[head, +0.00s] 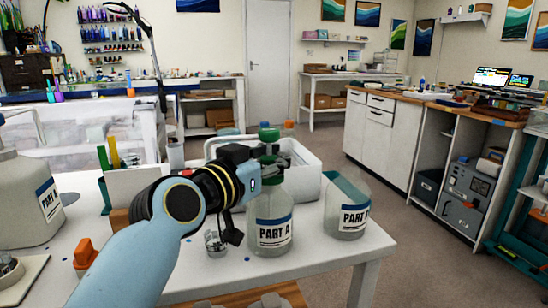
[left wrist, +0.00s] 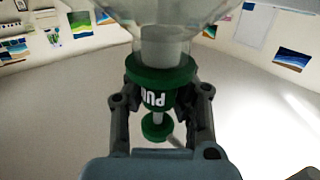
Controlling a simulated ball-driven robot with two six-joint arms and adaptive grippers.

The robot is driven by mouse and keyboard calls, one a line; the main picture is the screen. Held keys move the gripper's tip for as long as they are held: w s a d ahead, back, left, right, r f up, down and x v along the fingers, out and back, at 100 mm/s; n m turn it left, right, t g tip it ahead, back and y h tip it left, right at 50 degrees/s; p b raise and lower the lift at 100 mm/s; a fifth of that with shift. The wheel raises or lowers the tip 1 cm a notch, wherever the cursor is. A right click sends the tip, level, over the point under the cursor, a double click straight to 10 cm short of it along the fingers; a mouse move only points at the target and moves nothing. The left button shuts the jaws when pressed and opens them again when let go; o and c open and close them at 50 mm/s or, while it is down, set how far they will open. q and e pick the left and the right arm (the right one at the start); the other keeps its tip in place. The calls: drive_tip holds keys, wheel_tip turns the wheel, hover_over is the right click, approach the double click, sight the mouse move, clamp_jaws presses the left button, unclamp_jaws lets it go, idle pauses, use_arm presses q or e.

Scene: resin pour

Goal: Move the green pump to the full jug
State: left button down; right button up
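The green pump (left wrist: 160,78) is at the mouth of a clear jug in the left wrist view, its collar lettered and its knob (left wrist: 157,127) nearer my wrist. My left gripper (left wrist: 160,98) has a finger against each side of the collar. In the head view my left gripper (head: 268,160) is at the top of the clear PART A jug (head: 270,222), which looks nearly empty, and the pump's green knob (head: 268,134) shows above it. I cannot tell whether the pump is seated or slightly raised. A whitish PART jug (head: 22,208) stands at far left. My right gripper is out of view.
A second clear PART jug (head: 347,215) stands close on the right, near the table edge. A white bin (head: 305,165) is behind. A small glass cup (head: 215,242) and an orange item (head: 86,255) stand on the white table (head: 200,270).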

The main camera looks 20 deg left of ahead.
use_arm(q)
drive_tip(key=c, duration=1.2)
unclamp_jaws()
drive_tip(key=v, duration=1.2)
wheel_tip(320, 180, up, 5)
drive_tip(key=p, duration=0.4)
drive_tip(key=shift+p, duration=0.35)
